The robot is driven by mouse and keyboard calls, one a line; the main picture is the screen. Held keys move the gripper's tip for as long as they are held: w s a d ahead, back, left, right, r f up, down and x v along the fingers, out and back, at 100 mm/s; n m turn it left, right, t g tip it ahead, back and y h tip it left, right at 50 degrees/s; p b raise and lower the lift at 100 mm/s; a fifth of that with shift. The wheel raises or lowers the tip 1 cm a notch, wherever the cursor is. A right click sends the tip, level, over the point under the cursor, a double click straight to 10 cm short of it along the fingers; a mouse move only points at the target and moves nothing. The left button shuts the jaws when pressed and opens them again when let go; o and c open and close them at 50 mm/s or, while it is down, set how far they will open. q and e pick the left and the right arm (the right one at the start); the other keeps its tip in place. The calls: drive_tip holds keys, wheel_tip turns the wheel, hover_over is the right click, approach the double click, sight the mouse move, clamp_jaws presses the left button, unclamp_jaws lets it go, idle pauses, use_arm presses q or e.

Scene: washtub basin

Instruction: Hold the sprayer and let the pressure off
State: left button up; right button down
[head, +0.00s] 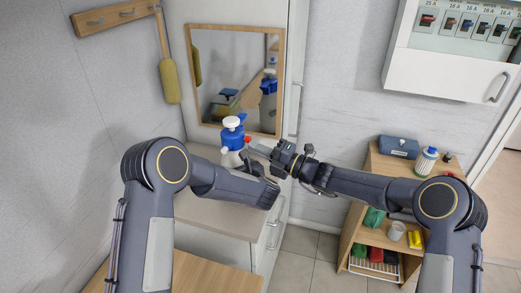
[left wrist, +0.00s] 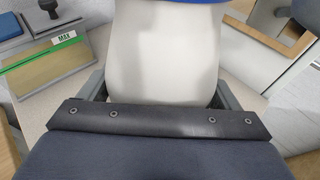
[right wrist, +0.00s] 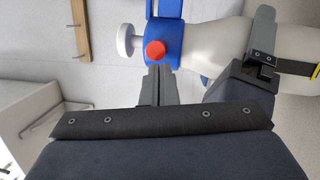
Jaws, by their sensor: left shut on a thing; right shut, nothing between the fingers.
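The sprayer (head: 231,137) stands upright at the counter below the mirror. It has a white body, a blue head and a white pump knob. My left gripper (left wrist: 165,92) is shut around the white body (left wrist: 165,50), one finger on each side. My right gripper (head: 257,146) is shut and empty. Its fingertips (right wrist: 160,72) are right by the red button (right wrist: 154,52) on the blue head (right wrist: 164,35); I cannot tell whether they touch it. The red button also shows in the head view (head: 248,139). The sprayer's base is hidden behind my left arm.
A wood-framed mirror (head: 235,75) is behind the sprayer. A low wooden shelf (head: 352,235) at right holds a blue case (head: 398,147), a white bottle (head: 425,163) and small items. A white wall cabinet (head: 440,72) hangs upper right. A tray-like object (left wrist: 55,75) lies beside the sprayer.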

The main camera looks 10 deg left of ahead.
use_arm(q)
drive_tip(key=shift+s+f, duration=0.1)
drive_tip(key=shift+f, duration=0.15)
use_arm(e)
drive_tip(key=v, duration=1.1)
drive_tip(key=shift+d, duration=0.35)
use_arm(q)
drive_tip(key=shift+a, duration=0.1)
use_arm(e)
drive_tip(key=shift+s, duration=0.1)
use_arm(q)
drive_tip(key=o, duration=1.1)
drive_tip(key=shift+o, duration=1.4)
drive_tip(key=shift+a, duration=0.1)
drive_tip(key=shift+r, duration=0.1)
use_arm(e)
drive_tip(key=shift+a, duration=0.1)
use_arm(q)
drive_tip(key=v, duration=1.2)
